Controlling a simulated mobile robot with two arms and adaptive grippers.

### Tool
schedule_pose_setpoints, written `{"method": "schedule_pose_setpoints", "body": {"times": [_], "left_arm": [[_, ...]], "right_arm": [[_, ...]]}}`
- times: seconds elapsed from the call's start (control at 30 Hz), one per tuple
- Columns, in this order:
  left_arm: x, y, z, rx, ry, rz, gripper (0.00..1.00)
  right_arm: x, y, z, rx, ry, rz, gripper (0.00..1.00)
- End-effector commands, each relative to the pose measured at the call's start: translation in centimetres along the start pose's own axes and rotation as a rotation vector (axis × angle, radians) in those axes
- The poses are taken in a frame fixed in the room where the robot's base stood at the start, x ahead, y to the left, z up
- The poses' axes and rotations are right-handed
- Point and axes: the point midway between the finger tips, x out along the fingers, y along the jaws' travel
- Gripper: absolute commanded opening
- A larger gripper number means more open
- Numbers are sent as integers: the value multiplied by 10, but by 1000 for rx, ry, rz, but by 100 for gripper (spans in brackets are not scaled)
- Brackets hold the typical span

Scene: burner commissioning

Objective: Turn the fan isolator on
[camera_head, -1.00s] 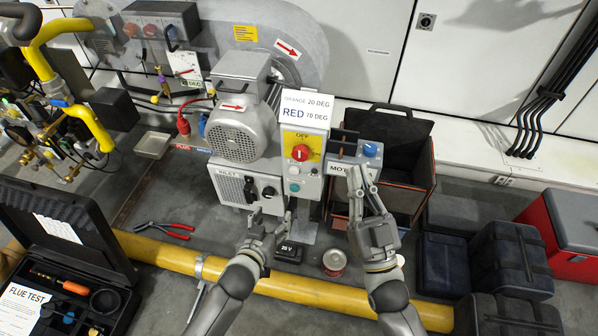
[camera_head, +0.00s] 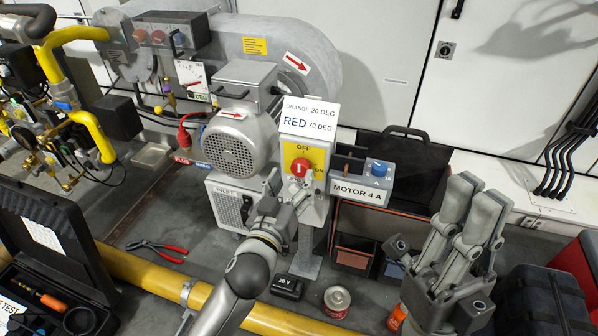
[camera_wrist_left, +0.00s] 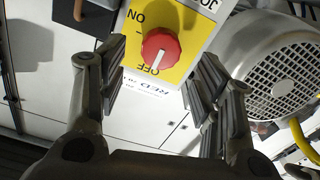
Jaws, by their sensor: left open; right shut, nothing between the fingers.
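The fan isolator is a red rotary knob (camera_head: 300,167) on a yellow plate (camera_head: 314,157) marked OFF at the top and ON at the right. Its white line is upright, towards OFF. The left wrist view shows the knob (camera_wrist_left: 160,46) upside down, its line towards OFF. My left gripper (camera_head: 285,188) is open just in front of and below the knob. In the wrist view its fingers (camera_wrist_left: 156,78) stand apart on either side, with nothing between them; contact cannot be made out. My right gripper (camera_head: 474,195) is shut and empty, raised at the right.
A grey motor (camera_head: 236,150) stands left of the isolator. A MOTOR 4 A box (camera_head: 358,190) with a blue knob (camera_head: 379,168) stands close on the right. A yellow pipe (camera_head: 150,275) crosses the floor in front, near a can (camera_head: 337,300) and red pliers (camera_head: 158,250).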

Motion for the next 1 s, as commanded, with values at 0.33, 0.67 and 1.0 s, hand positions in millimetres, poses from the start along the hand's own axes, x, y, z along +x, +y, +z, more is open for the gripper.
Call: {"method": "schedule_pose_setpoints", "body": {"times": [0.33, 0.67, 1.0], "left_arm": [[45, 0, 1, 1, 0, 0, 60], [53, 0, 0, 0, -1, -1, 60], [52, 0, 1, 0, -1, -1, 29]], "right_arm": [[-13, 0, 4, -1, 4, -3, 0], [-12, 0, 4, -1, 7, -5, 0], [-12, 0, 4, -1, 7, -4, 0]]}}
